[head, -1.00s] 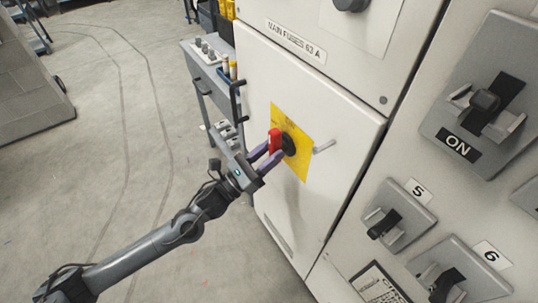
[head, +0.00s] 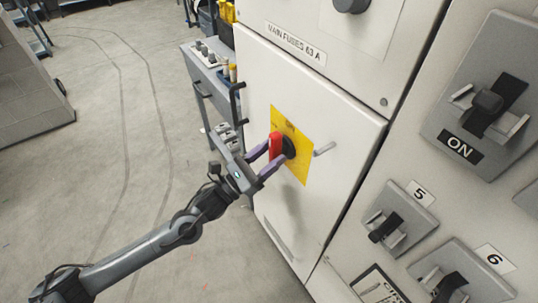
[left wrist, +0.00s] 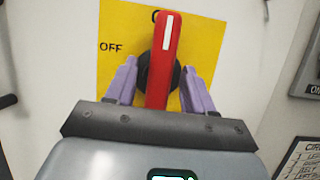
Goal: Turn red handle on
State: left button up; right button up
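The red handle (head: 275,147) sits on a black round base on a yellow plate (head: 303,168) on the white cabinet door. In the left wrist view the red handle (left wrist: 163,62) stands nearly upright, tilted slightly right at the top, its white mark below a partly hidden label. "OFF" is printed to its left. My left gripper (head: 266,164) is at the handle, its purple fingers on both sides. In the left wrist view the left gripper (left wrist: 160,82) is open, with gaps between each finger and the handle. My right gripper is not in view.
A metal door handle (head: 325,148) sticks out right of the yellow plate. A grey cart (head: 205,62) stands left of the cabinet. Switches (head: 484,105) fill the panel at right.

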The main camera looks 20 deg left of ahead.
pick_arm(q)
jog(key=p+v, duration=0.1)
jog(key=v, duration=1)
jog(key=shift+d+r, duration=0.1)
jog(key=shift+r, duration=0.05)
dwell(0.3)
